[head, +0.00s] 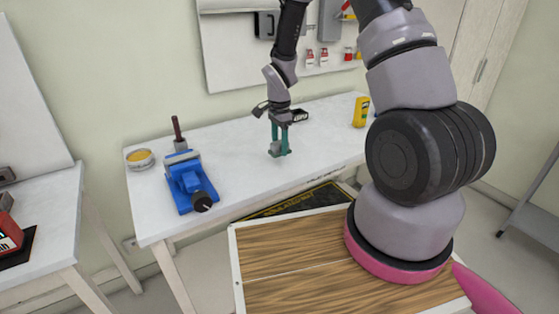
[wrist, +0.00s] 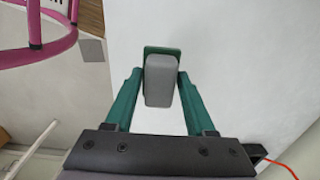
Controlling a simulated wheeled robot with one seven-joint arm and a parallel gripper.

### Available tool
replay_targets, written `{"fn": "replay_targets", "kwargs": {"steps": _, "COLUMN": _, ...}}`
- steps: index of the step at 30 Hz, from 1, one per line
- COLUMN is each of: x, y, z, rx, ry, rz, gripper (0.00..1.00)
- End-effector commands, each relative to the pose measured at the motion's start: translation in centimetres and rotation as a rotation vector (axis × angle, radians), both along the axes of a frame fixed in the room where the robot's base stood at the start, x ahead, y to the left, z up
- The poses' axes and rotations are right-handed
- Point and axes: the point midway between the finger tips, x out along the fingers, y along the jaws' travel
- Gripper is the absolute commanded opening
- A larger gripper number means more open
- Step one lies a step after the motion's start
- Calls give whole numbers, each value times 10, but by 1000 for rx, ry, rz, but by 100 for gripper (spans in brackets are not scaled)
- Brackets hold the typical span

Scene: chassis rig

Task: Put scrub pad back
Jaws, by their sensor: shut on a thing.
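The scrub pad, a grey block with a green layer at its far end, is between my gripper's green fingers in the wrist view (wrist: 160,82). My gripper (head: 279,142) is shut on it, and the fingers press on its two sides. In the head view the pad (head: 274,150) shows only as a small grey bit low between the fingers, over the middle of the white workbench (head: 240,150). I cannot tell whether the pad touches the bench top.
A small black open holder (head: 299,115) stands just behind my gripper. A blue vise (head: 190,183) and a round yellow-topped tin (head: 140,158) are at the left of the bench.

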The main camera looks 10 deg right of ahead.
Motion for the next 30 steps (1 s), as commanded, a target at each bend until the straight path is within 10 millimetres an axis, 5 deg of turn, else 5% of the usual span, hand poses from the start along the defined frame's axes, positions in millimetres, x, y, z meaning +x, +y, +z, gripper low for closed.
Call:
{"fn": "replay_targets", "kwargs": {"steps": 13, "x": 0, "y": 0, "z": -50, "rx": 1, "ry": 0, "rz": 2, "gripper": 0}}
{"fn": "replay_targets", "kwargs": {"steps": 24, "x": 0, "y": 0, "z": -56, "rx": 0, "ry": -1, "rz": 1, "gripper": 0}}
{"fn": "replay_targets", "kwargs": {"steps": 25, "x": 0, "y": 0, "z": -56, "rx": 0, "ry": -1, "rz": 1, "gripper": 59}}
{"fn": "replay_targets", "kwargs": {"steps": 27, "x": 0, "y": 0, "z": -55, "rx": 0, "ry": -1, "rz": 1, "gripper": 85}}
{"fn": "replay_targets", "kwargs": {"steps": 30, "x": 0, "y": 0, "z": -55, "rx": 0, "ry": -1, "rz": 1, "gripper": 85}}
